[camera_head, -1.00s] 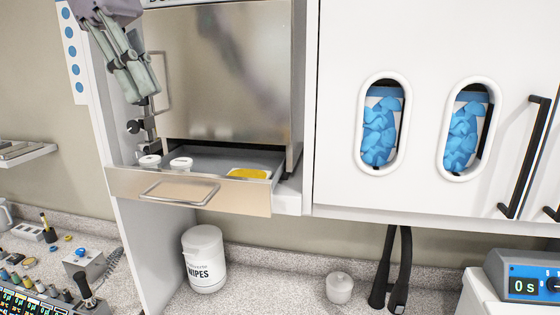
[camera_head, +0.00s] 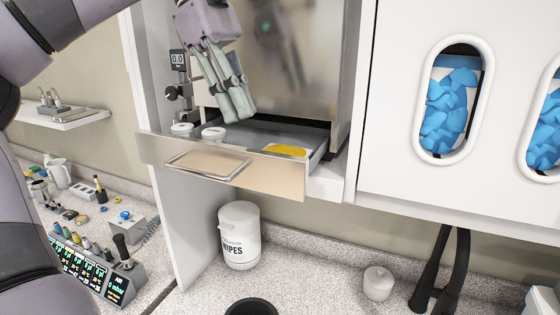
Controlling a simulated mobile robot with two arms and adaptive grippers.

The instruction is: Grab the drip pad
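The yellow drip pad (camera_head: 287,151) lies flat at the right end of the open, shallow metal drawer (camera_head: 225,171), partly hidden by its front wall. Two small white-lidded jars, the left one (camera_head: 181,129) and the right one (camera_head: 213,133), are at the drawer's left end. My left gripper (camera_head: 236,117) hangs above the drawer, fingers pointing down, up and left of the pad and apart from it. Its fingers look close together from this angle, and I cannot tell how far they are open. I see nothing held. My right gripper is out of view.
A steel autoclave front (camera_head: 300,60) stands behind the drawer. To the right is a white cabinet (camera_head: 395,130) with blue items behind oval windows. Below are a wipes tub (camera_head: 240,235), a small lidded jar (camera_head: 378,283) and dark hoses (camera_head: 440,270). A control panel is lower left.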

